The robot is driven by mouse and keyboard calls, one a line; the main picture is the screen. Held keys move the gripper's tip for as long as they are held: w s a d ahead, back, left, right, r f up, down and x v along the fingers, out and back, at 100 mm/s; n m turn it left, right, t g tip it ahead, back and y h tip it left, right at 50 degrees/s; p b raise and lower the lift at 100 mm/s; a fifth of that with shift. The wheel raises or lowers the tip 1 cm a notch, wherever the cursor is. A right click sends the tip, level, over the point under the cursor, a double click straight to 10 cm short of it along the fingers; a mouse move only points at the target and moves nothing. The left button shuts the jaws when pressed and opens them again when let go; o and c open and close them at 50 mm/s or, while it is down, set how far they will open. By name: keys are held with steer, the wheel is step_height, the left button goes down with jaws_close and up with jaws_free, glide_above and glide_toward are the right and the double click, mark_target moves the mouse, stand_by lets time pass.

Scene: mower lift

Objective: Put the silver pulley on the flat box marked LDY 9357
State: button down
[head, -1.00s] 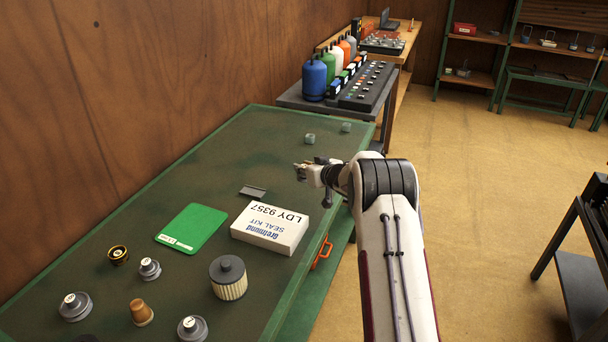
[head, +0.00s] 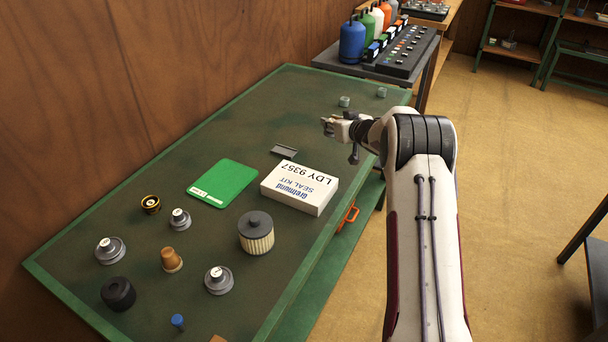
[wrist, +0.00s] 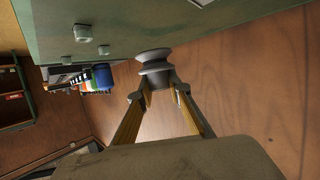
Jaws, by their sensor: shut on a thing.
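The flat white box (head: 300,187) marked LDY 9357 and SEAL KIT lies on the green table near its right edge. Its top is bare. My gripper (head: 328,126) is above the table, beyond the box in the head view. In the wrist view my gripper (wrist: 164,92) is shut on a silver-grey grooved pulley (wrist: 154,66) at its fingertips. In the head view the held pulley is small and hard to make out. Several grey stepped pieces with white-labelled tops stand at the near left, among them one piece (head: 110,251) and another (head: 218,280).
On the green table (head: 245,115) are a green card (head: 222,183), a small grey tray (head: 284,150), a ribbed filter (head: 256,238), a brown plug (head: 171,260) and a black cylinder (head: 118,293). A wooden wall borders the left.

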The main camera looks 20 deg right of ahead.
steer(key=s+a+r+n+y, duration=0.1)
steer(key=s+a+r+y, duration=0.15)
steer(key=s+a, duration=0.4)
steer(key=n+g+y, duration=0.1)
steer(key=n, duration=0.1)
glide_above(299, 181)
steer(key=shift+f, duration=0.2)
steer(key=shift+f, duration=3.15)
steer(key=shift+f, duration=1.9)
